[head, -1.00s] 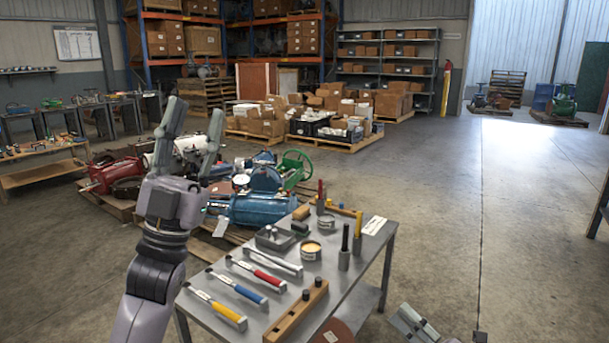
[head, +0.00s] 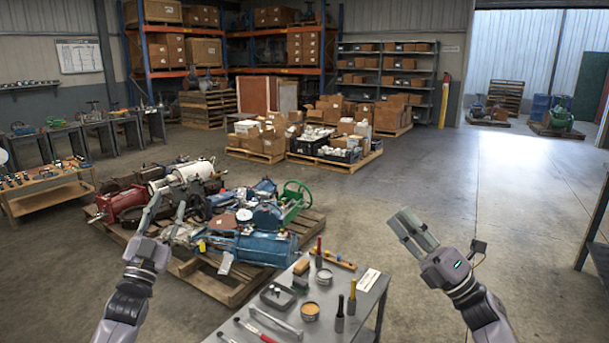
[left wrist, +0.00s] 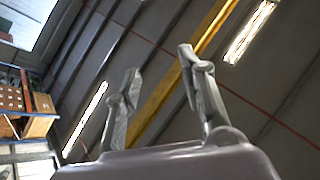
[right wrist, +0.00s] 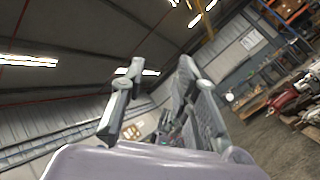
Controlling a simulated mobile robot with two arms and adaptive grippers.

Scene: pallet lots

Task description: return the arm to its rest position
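My left gripper (head: 170,203) is raised at the left of the head view, in front of the pallet of machine parts as seen from the head. Its fingers point up and stand apart with nothing between them, as the left wrist view (left wrist: 158,64) shows. My right gripper (head: 412,228) is raised to the right of the workbench, over open floor in the picture. In the right wrist view (right wrist: 160,64) its fingers are apart and empty. Neither gripper touches anything visible.
A grey workbench (head: 345,325) with hammers, brushes and tins stands low in the middle. A pallet (head: 222,288) with pumps and valves lies behind it. Stacked boxes (head: 262,135) and racks stand further back. A dark shelf edge (head: 598,225) is at far right.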

